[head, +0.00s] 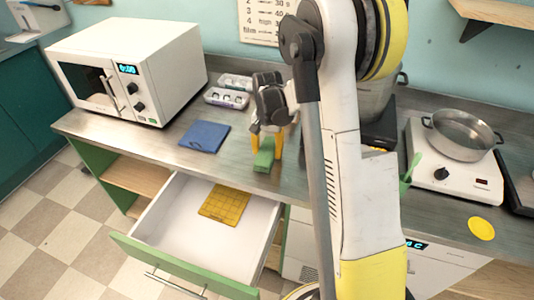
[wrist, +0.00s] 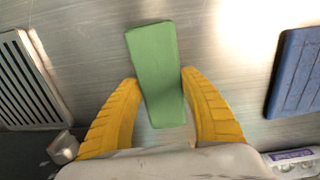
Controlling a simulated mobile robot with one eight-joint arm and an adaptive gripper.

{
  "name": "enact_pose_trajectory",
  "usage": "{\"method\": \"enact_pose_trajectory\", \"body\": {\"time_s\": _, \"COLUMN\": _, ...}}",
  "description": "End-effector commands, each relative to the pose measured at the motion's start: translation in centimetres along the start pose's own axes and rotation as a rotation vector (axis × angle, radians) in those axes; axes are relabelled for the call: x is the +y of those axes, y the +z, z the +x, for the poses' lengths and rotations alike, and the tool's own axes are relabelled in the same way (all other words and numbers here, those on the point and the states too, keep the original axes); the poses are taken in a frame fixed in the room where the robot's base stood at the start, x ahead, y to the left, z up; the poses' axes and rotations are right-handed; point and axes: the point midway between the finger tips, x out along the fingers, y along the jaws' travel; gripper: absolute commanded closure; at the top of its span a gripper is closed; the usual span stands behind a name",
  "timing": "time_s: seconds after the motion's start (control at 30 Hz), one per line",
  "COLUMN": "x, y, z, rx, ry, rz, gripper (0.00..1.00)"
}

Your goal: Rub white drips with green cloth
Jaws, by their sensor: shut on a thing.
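I cannot make out white drips; pale bright patches on the counter look like reflections.
A blue folded cloth (head: 204,136) lies left on the counter, near the white microwave (head: 130,70). The drawer (head: 170,212) below is open with a yellow cloth (head: 224,204) inside. Clear trays (head: 228,97) stand behind. A pot (head: 462,136) sits on a hotplate at right.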

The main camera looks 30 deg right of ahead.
Motion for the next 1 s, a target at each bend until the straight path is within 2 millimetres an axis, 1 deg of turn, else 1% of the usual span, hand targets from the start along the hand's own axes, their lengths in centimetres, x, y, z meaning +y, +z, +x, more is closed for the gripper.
{"method": "enact_pose_trajectory", "body": {"time_s": 0.07, "x": 0.0, "y": 0.0, "z": -1.4, "rx": 0.0, "ry": 0.0, "rz": -0.001, "gripper": 0.83}}
{"method": "enact_pose_trajectory", "body": {"time_s": 0.1, "x": 0.0, "y": 0.0, "z": -2.4, "rx": 0.0, "ry": 0.0, "rz": -0.001, "gripper": 0.83}}
{"method": "enact_pose_trajectory", "body": {"time_s": 0.17, "x": 0.0, "y": -0.1, "z": -2.8, "rx": 0.0, "ry": 0.0, "rz": -0.002, "gripper": 0.83}}
{"method": "enact_pose_trajectory", "body": {"time_s": 0.7, "x": 0.0, "y": -0.3, "z": -7.5, "rx": 0.0, "ry": 0.0, "rz": -0.009, "gripper": 0.83}}
{"method": "enact_pose_trajectory", "body": {"time_s": 0.83, "x": -0.1, "y": -0.4, "z": -8.1, "rx": 0.0, "ry": 0.0, "rz": -0.01, "gripper": 0.83}}
{"method": "enact_pose_trajectory", "body": {"time_s": 1.0, "x": -0.1, "y": -0.4, "z": -8.0, "rx": 0.0, "ry": 0.0, "rz": -0.01, "gripper": 0.83}}
